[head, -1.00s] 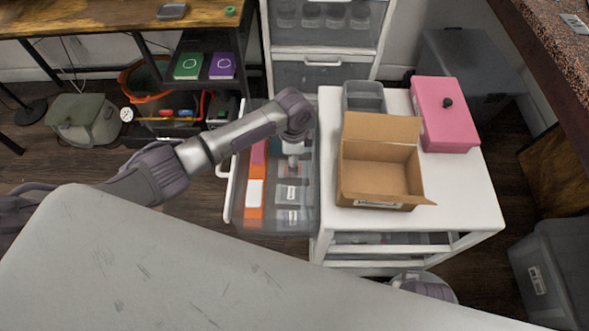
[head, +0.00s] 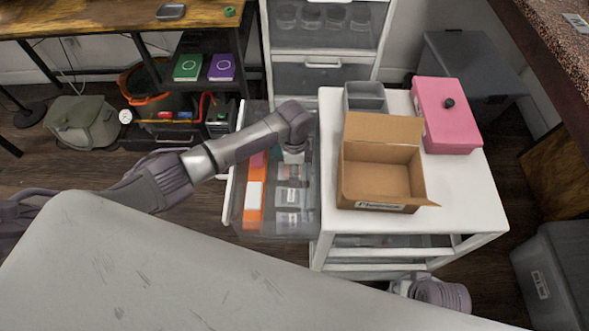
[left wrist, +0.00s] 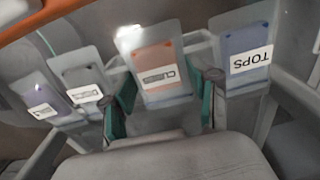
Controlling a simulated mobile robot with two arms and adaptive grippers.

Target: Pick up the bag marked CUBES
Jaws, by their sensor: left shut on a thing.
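The bag marked CUBES (left wrist: 153,62), clear with an orange-brown face and a white label, stands between the fingers of my left gripper (left wrist: 166,88) in the left wrist view. The gripper is shut on it. In the head view my left gripper (head: 293,157) reaches down into the open clear drawer (head: 228,205), and the wrist partly hides what it holds. My right gripper is not visible.
Orange and white boxes (head: 253,205) lie along the drawer's left side. The white cabinet (head: 465,205) beside the drawer carries an open cardboard box (head: 380,175), a grey bin (head: 364,97) and a pink box (head: 446,118). Part of my right arm shows below the cabinet.

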